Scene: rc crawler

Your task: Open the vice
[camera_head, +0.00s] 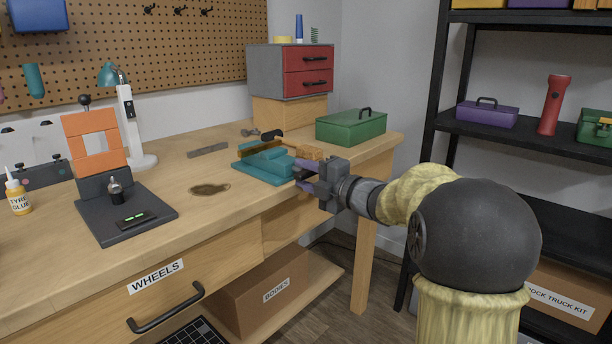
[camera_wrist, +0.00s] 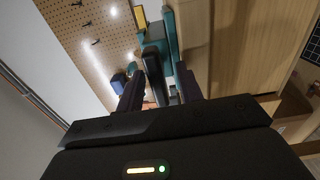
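The teal vice (camera_head: 262,165) sits on the workbench near its right end, and a brown bar-like piece (camera_head: 262,146) lies along its top. My gripper (camera_head: 300,174) is at the vice's right end, its purple fingers spread apart. In the wrist view, teal vice parts (camera_wrist: 170,35) lie ahead of my gripper (camera_wrist: 160,88), and a dark, rounded part (camera_wrist: 155,50) reaches toward the gap between the fingers. I cannot tell whether the fingers touch it. The vice's near end is partly hidden by my gripper in the head view.
A red-drawered cabinet (camera_head: 290,72) is at the back. A black stand with an orange frame (camera_head: 125,205) is at the left.

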